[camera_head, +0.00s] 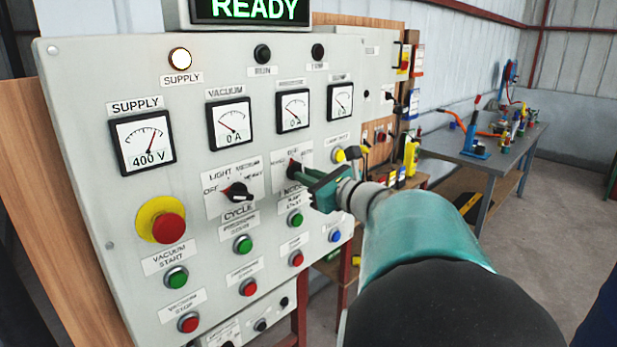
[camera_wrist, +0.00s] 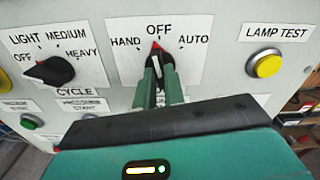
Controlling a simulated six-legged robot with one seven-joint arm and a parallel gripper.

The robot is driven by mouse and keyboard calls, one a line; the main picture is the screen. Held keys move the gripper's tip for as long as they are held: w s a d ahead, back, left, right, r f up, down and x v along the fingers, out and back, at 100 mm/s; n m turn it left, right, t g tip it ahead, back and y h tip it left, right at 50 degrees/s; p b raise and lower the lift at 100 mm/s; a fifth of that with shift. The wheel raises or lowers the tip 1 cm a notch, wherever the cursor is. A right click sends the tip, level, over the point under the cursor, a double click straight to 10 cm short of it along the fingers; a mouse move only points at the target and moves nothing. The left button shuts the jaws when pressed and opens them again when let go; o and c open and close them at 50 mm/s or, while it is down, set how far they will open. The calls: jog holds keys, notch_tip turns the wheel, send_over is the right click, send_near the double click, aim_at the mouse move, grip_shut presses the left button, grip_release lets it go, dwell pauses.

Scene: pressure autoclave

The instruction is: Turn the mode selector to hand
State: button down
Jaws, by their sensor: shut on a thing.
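The mode selector (camera_wrist: 157,62) is a black knob with a red tip and white line, on a white plate marked HAND, OFF and AUTO. In the wrist view its pointer stands at about OFF, straight up. My gripper (camera_wrist: 158,76) has its two green fingers closed on either side of the knob. In the head view my gripper (camera_head: 312,184) reaches the selector (camera_head: 294,168) from the right and hides part of it and its plate.
The cycle selector (camera_wrist: 48,70) sits to the left, and the yellow lamp test button (camera_wrist: 268,65) to the right. In the head view a red emergency button (camera_head: 168,228) and green and red buttons are on the panel (camera_head: 120,75). A workbench (camera_head: 470,150) stands behind right.

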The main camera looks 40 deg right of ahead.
jog(key=shift+n, duration=3.8)
jog(key=shift+f, duration=0.1)
jog(key=c, duration=1.5)
grip_release()
jog(key=shift+s, duration=0.15)
jog(key=s, duration=1.3)
jog(key=shift+s+d, duration=0.15)
jog(key=shift+s, duration=0.15)
